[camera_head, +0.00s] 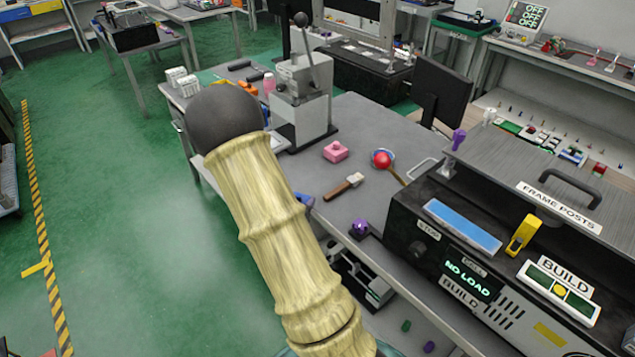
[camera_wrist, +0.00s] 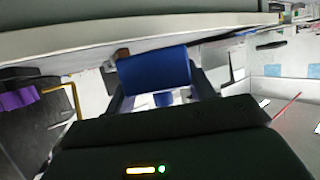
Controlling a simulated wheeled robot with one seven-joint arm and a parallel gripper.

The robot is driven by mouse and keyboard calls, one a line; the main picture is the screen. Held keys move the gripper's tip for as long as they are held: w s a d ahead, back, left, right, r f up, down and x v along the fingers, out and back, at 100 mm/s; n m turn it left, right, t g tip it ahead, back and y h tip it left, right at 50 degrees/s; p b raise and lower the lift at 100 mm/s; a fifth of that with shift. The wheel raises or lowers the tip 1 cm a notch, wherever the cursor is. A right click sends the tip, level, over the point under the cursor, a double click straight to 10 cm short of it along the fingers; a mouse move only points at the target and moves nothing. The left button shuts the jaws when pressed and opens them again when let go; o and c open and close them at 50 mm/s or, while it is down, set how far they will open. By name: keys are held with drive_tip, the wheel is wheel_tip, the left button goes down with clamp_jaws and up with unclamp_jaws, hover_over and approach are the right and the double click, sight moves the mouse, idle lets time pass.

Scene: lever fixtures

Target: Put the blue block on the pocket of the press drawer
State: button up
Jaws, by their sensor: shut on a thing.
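The blue block (camera_wrist: 154,72) is between the two dark fingers of my gripper (camera_wrist: 161,90) in the wrist view. My gripper is shut on it, and a small blue stub shows below the block. In the head view my own arm hides the gripper; a small blue patch (camera_head: 304,200) shows at the arm's right edge, and I cannot tell if it is the block. The grey lever press (camera_head: 300,100) stands at the back of the bench, behind the arm. I cannot make out its drawer or pocket.
The grey bench (camera_head: 375,125) carries a pink block (camera_head: 335,151), a red ball (camera_head: 382,159) in a blue ring, a brown-handled tool (camera_head: 343,187) and a purple knob (camera_head: 360,227). A dark machine reading NO LOAD (camera_head: 468,276) fills the right side. Green floor lies left.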

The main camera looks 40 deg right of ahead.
drive_tip(key=w+a+f+n+t+y, duration=0.2)
drive_tip(key=a+f+n+y, duration=0.3)
drive_tip(key=a+f, duration=0.2)
drive_tip(key=w+a+f+n+t+y, duration=0.1)
drive_tip(key=a+f+n+t+y, duration=0.2)
drive_tip(key=a, duration=0.9)
wheel_tip(320, 180, down, 4)
drive_tip(key=n+y, duration=0.2)
drive_tip(key=y, duration=0.1)
drive_tip(key=shift+w+n+t, duration=0.3)
drive_tip(key=shift+w+n, duration=0.1)
drive_tip(key=shift+r, duration=0.15)
